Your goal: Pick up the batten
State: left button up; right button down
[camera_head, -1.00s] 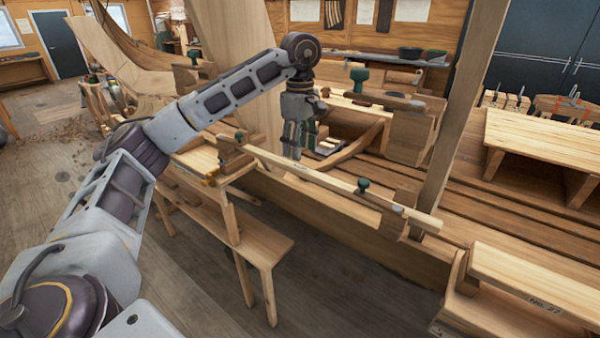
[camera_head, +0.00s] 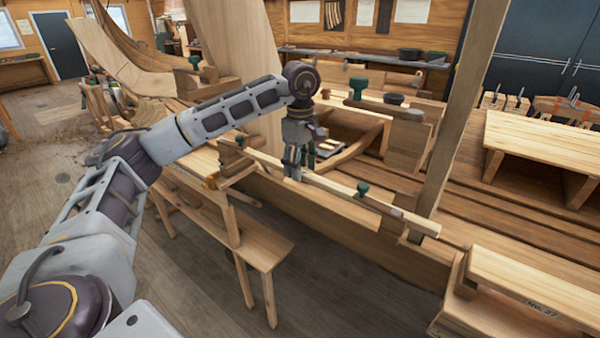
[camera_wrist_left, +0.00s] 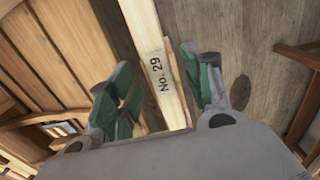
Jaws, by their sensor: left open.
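The batten (camera_head: 335,186) is a long pale wooden strip lying along the top edge of the hull planking. In the left wrist view the batten (camera_wrist_left: 146,30) bears the mark "No. 29" and runs between my fingers. My left gripper (camera_head: 298,172) points down over the batten's left half in the head view. Its green-padded fingers, also in the wrist view (camera_wrist_left: 156,75), are open, one on each side of the strip. A gap shows between the strip and the right finger; contact on the left side is unclear. My right gripper is out of view.
Wooden clamps with green knobs stand on either side of my gripper, one to the right (camera_head: 362,188). A tall post (camera_head: 462,105) rises right of it. A bench (camera_head: 250,240) stands below left. A board marked "No. 27" (camera_head: 535,290) lies lower right.

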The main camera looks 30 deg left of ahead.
pick_arm(q)
jog(key=shift+f, duration=0.45)
grip_shut()
dwell(0.3)
